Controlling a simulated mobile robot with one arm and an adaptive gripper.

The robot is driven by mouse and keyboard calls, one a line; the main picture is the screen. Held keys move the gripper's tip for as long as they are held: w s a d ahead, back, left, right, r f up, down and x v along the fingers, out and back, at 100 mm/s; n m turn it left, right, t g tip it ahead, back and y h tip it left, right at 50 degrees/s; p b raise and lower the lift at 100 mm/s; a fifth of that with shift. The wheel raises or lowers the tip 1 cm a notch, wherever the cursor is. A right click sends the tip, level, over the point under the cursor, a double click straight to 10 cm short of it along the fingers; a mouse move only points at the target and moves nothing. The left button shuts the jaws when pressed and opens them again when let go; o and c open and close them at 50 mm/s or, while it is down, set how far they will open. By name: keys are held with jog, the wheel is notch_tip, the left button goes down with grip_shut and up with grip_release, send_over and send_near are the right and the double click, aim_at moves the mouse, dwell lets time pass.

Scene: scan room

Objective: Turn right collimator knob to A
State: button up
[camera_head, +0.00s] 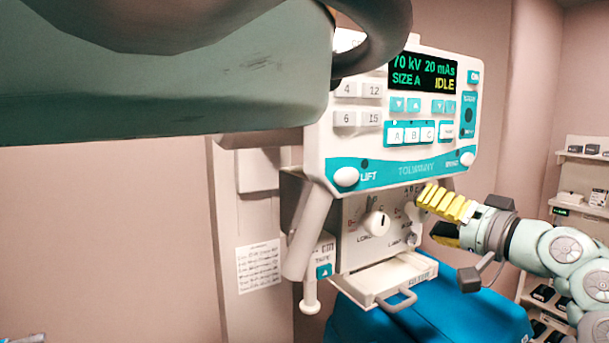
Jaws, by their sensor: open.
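The collimator box (358,251) hangs below the white control console. Its left knob (377,223) is a round white knob with a dark pointer mark. The right knob (411,211) is a pale round shape at the box's right side, partly hidden by my gripper; its pointer setting cannot be read. Small letters show above it, too small to read surely. My gripper (428,213) has yellow fingers and reaches in from the right. Its fingers are apart, one above the other, with the tips close to the right knob. I cannot tell whether they touch it.
The console screen (422,73) reads 70 kV, 20 mAs, SIZE A, IDLE. A white tray with a handle (397,301) juts out under the box, above a blue surface (450,308). A handle bar (309,232) stands left. Shelves (580,185) are at far right.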

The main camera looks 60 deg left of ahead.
jog(key=shift+s+a+p, duration=0.1)
jog(key=shift+a+p, duration=0.35)
jog(key=shift+a, duration=0.8)
jog(key=shift+o, duration=0.3)
grip_shut()
